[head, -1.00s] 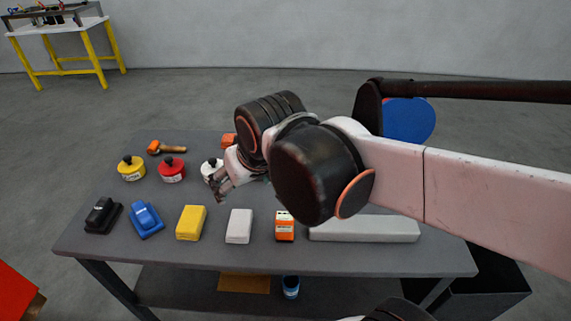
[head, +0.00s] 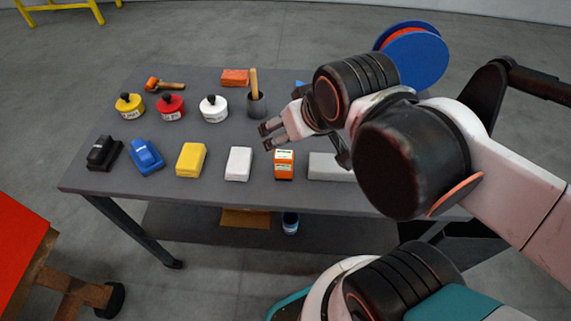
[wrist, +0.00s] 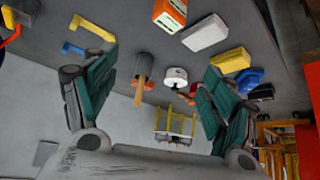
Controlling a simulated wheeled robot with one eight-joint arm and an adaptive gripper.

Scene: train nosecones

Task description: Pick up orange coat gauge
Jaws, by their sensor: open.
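The orange coat gauge (head: 284,165) is a small orange box with white labelled faces. It stands near the front edge of the grey table (head: 110,205), between a white block and a long pale bar. It also shows at the top of the wrist view (wrist: 170,13). My gripper (head: 267,137) is open and empty, above the table and just behind and left of the gauge in the head view. In the wrist view its two green-padded fingers (wrist: 160,65) are spread wide, and the gauge lies beyond them, not between them.
A white block (head: 239,163) and a yellow block (head: 191,160) stand left of the gauge, the pale bar (head: 328,167) right. Behind are a white round pot (head: 214,109), a dark cup with a wooden handle (head: 256,104) and an orange-red block (head: 235,77).

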